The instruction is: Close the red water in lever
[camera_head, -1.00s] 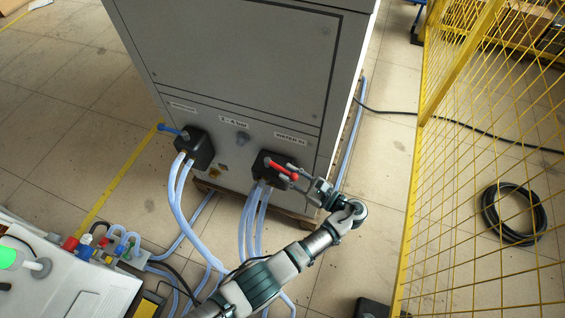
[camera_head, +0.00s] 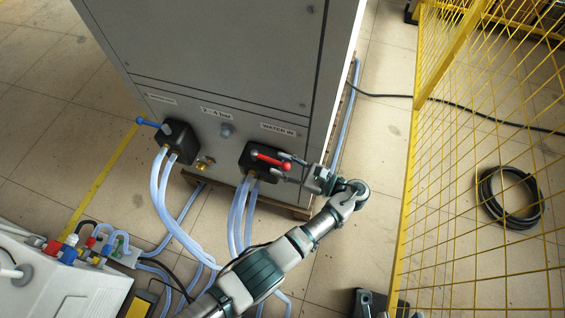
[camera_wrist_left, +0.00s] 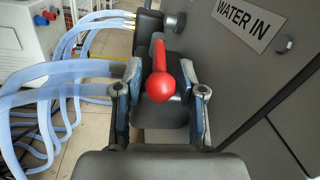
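The red water in lever (camera_head: 271,160) sits on a black valve box (camera_head: 243,158) under the WATER IN label on the grey cabinet. It points right in the head view, toward my left gripper (camera_head: 287,167). The gripper is open, with one finger on each side of the lever's end. In the left wrist view the lever's round red tip (camera_wrist_left: 160,87) lies between the two spread fingers (camera_wrist_left: 160,88), with gaps on both sides. Whether a finger touches it is not clear.
A second black valve box (camera_head: 177,142) with a blue lever (camera_head: 148,122) is on the left of the cabinet (camera_head: 225,50). Pale blue hoses (camera_head: 160,195) hang from both boxes. A yellow mesh fence (camera_head: 470,150) stands to the right, with a coiled black hose (camera_head: 509,197) beyond it.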

